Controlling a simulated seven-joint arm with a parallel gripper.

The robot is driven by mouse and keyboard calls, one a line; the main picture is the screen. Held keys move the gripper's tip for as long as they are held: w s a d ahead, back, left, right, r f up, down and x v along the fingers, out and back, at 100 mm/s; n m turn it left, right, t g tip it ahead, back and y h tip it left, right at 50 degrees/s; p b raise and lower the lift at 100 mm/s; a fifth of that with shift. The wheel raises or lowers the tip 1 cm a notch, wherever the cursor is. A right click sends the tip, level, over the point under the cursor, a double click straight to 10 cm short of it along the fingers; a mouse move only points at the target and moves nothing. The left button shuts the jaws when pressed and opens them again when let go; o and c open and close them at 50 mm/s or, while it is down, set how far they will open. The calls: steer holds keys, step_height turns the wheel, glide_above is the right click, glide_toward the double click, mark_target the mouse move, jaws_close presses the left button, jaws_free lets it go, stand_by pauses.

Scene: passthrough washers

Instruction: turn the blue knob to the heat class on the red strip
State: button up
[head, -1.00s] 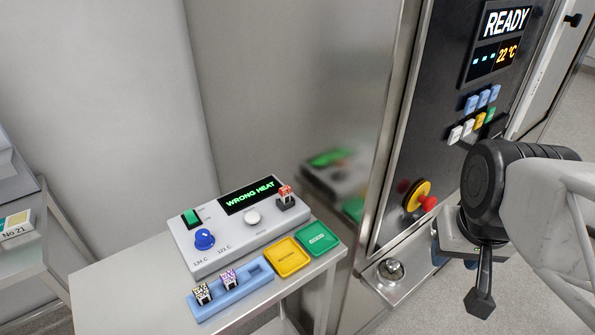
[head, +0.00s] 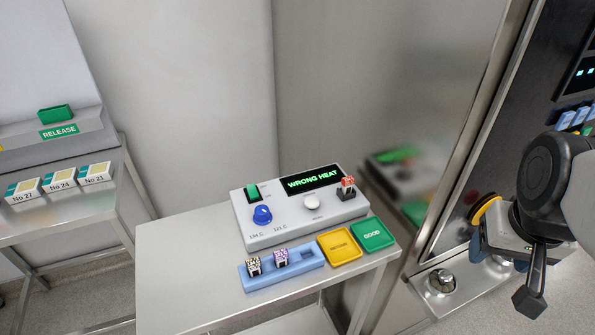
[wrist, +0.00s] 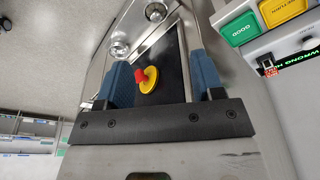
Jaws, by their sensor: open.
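The blue knob (head: 262,215) sits at the front left of a pale grey tester box (head: 290,236), above the printed labels "134 C" and "121 C". Its exact pointing is too small to read. The red strip (head: 348,183) stands in a dark holder at the box's right end; its print is not legible. The screen (head: 314,179) reads "WRONG HEAT". My gripper (head: 490,252) is at the right, apart from the box, in front of the steel machine. In the wrist view its blue fingers (wrist: 160,80) are wide apart with nothing between them.
A blue rack (head: 305,253) with two patterned cubes, a yellow tray (head: 339,246) and a green "GOOD" tray (head: 373,235) lie before the box. A red-and-yellow button (wrist: 147,79) is on the machine beyond my fingers. The left part of the table (head: 180,270) is bare.

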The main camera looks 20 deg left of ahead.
steer(key=w+a+n, duration=0.3)
steer(key=w+a, duration=0.2)
steer(key=a, duration=0.5)
steer(key=n+g, duration=0.2)
steer(key=n, duration=0.7)
glide_above(261, 208)
step_height(261, 208, down, 5)
steer(key=shift+s+r, duration=0.1)
steer(key=shift+r, duration=0.1)
steer(key=shift+f, duration=0.1)
steer(key=shift+f, duration=3.8)
steer(key=c, duration=0.9)
